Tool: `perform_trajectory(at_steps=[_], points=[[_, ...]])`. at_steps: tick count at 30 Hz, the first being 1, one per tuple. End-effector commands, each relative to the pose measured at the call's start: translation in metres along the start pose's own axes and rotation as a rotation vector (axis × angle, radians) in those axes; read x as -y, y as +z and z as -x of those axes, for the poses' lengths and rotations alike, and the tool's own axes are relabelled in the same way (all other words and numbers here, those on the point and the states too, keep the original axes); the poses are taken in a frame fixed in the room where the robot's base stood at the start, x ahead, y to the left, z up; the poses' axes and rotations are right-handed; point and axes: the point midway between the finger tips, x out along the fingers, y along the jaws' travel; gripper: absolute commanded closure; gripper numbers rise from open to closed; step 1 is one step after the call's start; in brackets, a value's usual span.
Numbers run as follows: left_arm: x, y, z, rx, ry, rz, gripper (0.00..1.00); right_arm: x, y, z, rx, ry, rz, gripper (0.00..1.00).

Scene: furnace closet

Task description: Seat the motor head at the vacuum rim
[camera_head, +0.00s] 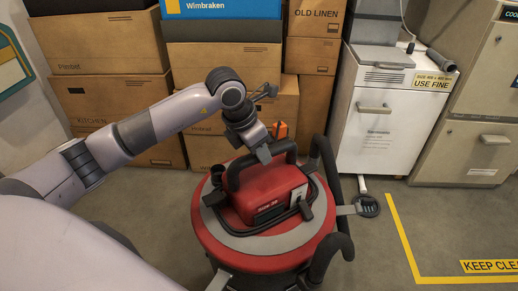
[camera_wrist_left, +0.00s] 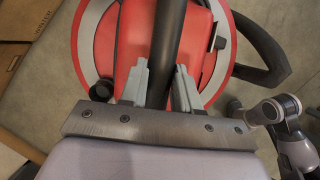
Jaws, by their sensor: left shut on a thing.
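The red motor head (camera_head: 268,193) with its black carry handle (camera_head: 240,166) sits on the round red and grey top of the vacuum (camera_head: 220,248). My left gripper (camera_head: 264,153) comes down from above and is shut on the handle. In the left wrist view the dark handle bar (camera_wrist_left: 167,45) runs between the two grey fingers (camera_wrist_left: 160,85). The red head (camera_wrist_left: 135,40) shows below them. I cannot tell from these views whether the head and rim touch all the way round. My right gripper is not in the head view.
Cardboard boxes (camera_head: 103,48) are stacked behind the vacuum. A white cabinet (camera_head: 378,125) and a beige furnace unit (camera_head: 470,130) stand at the right. A black hose (camera_head: 330,170) curves beside the vacuum. The floor inside the yellow line (camera_head: 402,235) is clear.

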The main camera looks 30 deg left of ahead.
Motion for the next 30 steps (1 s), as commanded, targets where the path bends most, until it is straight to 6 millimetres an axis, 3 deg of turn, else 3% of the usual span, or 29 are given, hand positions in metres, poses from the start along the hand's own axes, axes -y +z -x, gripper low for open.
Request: perform_trajectory(at_steps=[17, 18, 21, 30], points=[[-0.001, -0.001, -0.007, 0.013, 0.003, 0.000, 1.00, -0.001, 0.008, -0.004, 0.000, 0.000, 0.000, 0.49], [-0.001, -0.001, -0.008, 0.013, 0.003, 0.000, 0.65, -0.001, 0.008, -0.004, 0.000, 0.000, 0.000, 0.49], [-0.001, -0.001, -0.007, 0.011, 0.003, 0.000, 0.39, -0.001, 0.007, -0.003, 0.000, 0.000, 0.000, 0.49], [0.000, -0.007, -0.011, -0.009, -0.001, 0.001, 0.39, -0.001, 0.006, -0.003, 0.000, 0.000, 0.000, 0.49]])
